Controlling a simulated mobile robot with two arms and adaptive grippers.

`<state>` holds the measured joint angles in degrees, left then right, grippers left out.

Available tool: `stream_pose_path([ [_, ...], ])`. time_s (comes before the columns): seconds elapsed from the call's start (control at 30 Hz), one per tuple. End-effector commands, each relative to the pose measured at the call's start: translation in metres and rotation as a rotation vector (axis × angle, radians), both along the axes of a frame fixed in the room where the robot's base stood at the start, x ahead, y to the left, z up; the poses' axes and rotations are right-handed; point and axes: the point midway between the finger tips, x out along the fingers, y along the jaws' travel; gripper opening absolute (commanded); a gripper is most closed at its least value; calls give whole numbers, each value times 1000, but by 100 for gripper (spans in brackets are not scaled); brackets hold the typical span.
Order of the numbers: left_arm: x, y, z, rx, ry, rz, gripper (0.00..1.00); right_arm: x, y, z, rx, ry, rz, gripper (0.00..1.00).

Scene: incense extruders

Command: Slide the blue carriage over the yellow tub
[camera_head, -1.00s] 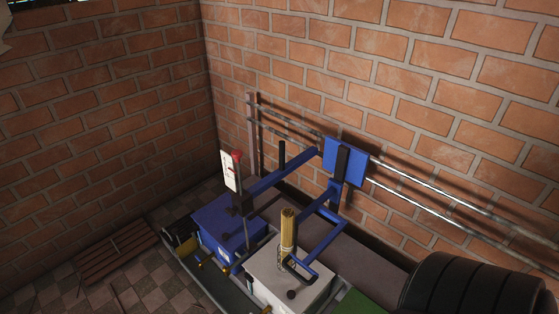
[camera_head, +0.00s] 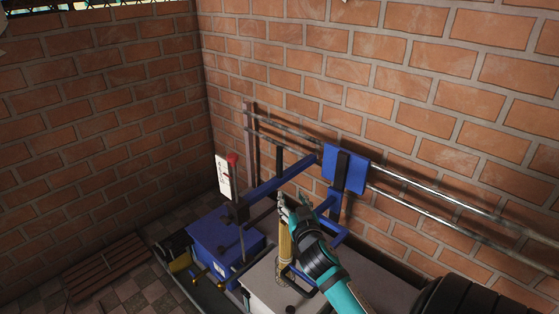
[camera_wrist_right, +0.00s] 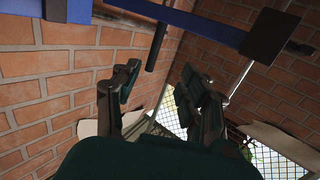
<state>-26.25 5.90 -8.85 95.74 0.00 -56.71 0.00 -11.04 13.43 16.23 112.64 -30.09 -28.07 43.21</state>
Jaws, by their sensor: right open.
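The blue carriage (camera_head: 345,168) is a blue plate on two horizontal metal rails along the right brick wall, with blue arms reaching forward and left. My right gripper (camera_head: 284,204) is open and empty, just above the brass cylinder (camera_head: 286,244) and in front of the carriage's arms. In the right wrist view, the fingers (camera_wrist_right: 158,88) are spread, with a blue beam (camera_wrist_right: 195,25) above them. No yellow tub is clearly seen; a small yellow part (camera_head: 181,262) shows at the left of the blue box. My left gripper is not in view.
A blue box (camera_head: 222,245) and a pale box (camera_head: 268,288) stand below the carriage's arms. A white card (camera_head: 223,178) stands upright above the blue box. A dark ribbed object (camera_head: 468,298) is at lower right. Brick walls close off the back.

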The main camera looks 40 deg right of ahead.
Motion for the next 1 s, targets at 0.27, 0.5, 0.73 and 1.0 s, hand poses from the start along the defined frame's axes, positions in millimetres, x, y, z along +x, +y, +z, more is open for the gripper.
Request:
stream_pose_path([
  [0.27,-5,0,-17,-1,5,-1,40,21,-21,19,-23,-93,13,44],
  [0.5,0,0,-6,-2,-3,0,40,62,-44,20,-23,-92,12,44],
  [0.73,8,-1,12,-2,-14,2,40,106,-68,19,-23,-90,11,44],
  [1.0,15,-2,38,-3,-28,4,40,148,-91,18,-20,-90,11,44],
])
